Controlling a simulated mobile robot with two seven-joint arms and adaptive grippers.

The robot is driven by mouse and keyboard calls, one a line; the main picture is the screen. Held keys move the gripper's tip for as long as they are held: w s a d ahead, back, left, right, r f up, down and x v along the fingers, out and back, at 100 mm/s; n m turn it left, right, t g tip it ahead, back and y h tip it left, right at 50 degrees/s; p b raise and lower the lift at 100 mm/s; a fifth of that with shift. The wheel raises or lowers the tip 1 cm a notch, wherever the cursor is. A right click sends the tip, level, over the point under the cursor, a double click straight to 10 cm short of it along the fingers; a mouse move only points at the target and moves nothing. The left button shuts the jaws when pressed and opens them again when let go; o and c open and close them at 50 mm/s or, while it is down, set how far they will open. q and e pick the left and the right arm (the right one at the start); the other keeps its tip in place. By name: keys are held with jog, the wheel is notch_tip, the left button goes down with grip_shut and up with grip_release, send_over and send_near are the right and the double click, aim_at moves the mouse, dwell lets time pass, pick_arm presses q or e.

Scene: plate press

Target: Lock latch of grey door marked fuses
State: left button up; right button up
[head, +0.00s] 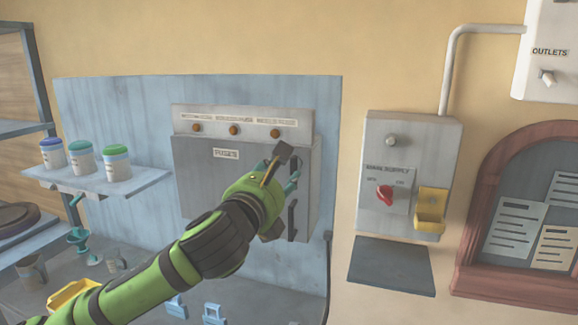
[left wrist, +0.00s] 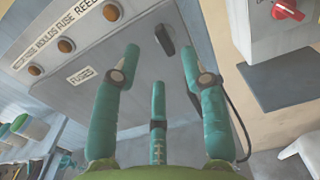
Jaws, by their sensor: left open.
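The grey door (head: 215,185) marked FUSES is the front of a grey box on a blue-grey panel and looks closed. Its label (head: 226,153) also shows in the left wrist view (left wrist: 82,76). A dark latch (left wrist: 164,40) sits near the door's right edge, between and beyond my fingertips in the left wrist view. My left gripper (head: 282,177) is in front of the door's right side, open and empty, its teal fingers (left wrist: 160,52) spread. I cannot tell if any finger touches the latch. The gripper hides part of the door's right side. My right gripper is not in view.
Above the door are several orange-brown knobs (head: 233,129). A main supply box (head: 405,150) with a red knob (head: 384,195) and a yellow bracket (head: 431,209) is to the right. Lidded jars (head: 116,163) stand on a shelf (head: 95,182) at left. Wall between the boxes is clear.

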aim_at(294, 165)
pick_arm(q)
jog(key=shift+p+x, duration=1.2)
jog(key=shift+x, duration=1.95)
grip_shut()
